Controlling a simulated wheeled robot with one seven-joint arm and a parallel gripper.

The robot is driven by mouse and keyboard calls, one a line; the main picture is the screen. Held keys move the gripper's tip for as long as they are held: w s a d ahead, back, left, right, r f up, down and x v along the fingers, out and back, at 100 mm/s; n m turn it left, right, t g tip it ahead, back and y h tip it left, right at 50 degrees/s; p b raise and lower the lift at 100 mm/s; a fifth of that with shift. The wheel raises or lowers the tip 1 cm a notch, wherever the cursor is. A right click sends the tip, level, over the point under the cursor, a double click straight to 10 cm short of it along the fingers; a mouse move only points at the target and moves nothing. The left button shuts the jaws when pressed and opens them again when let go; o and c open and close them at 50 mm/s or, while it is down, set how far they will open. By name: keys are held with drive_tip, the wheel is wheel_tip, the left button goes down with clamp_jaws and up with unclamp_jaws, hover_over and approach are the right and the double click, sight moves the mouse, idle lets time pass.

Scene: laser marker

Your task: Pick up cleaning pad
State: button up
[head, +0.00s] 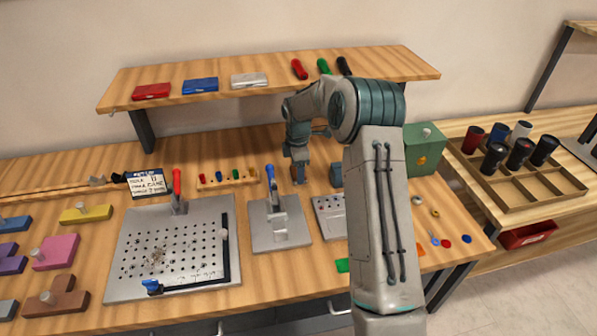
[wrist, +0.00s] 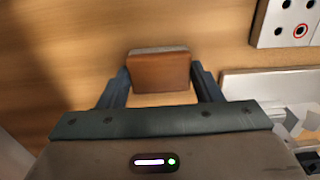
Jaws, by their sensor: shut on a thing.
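The cleaning pad (wrist: 160,72) is a small brown block with a grey layer along its far edge. In the wrist view it sits between the two fingers of my gripper (wrist: 160,88), which is shut on it. In the head view my gripper (head: 298,175) points down over the back of the workbench, and a sliver of the brown pad shows at its fingers. I cannot tell whether the pad touches the bench or is just above it.
A perforated plate (head: 130,235) with a red-handled clamp and a grey fixture plate (head: 262,240) lie in front of my gripper. A green box (head: 422,150) stands right. A shelf (head: 220,92) with coloured cases and tools runs behind. A compartment tray (head: 530,195) is far right.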

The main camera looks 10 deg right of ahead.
drive_tip(key=shift+r, duration=0.15)
drive_tip(key=shift+r, duration=0.25)
drive_tip(key=r, duration=0.2)
drive_tip(key=r+b, duration=0.1)
drive_tip(key=shift+s+d+r, duration=0.25)
drive_tip(key=shift+d+r, duration=0.1)
drive_tip(key=shift+d, duration=0.05)
drive_tip(key=s+d+r+b, duration=0.2)
drive_tip(key=s+d+r, duration=0.4)
drive_tip(key=s, duration=0.2)
drive_tip(key=shift+s+d+r, duration=0.2)
drive_tip(key=shift+d+r, duration=0.05)
drive_tip(key=shift+d, duration=0.15)
drive_tip(key=shift+o, duration=0.4)
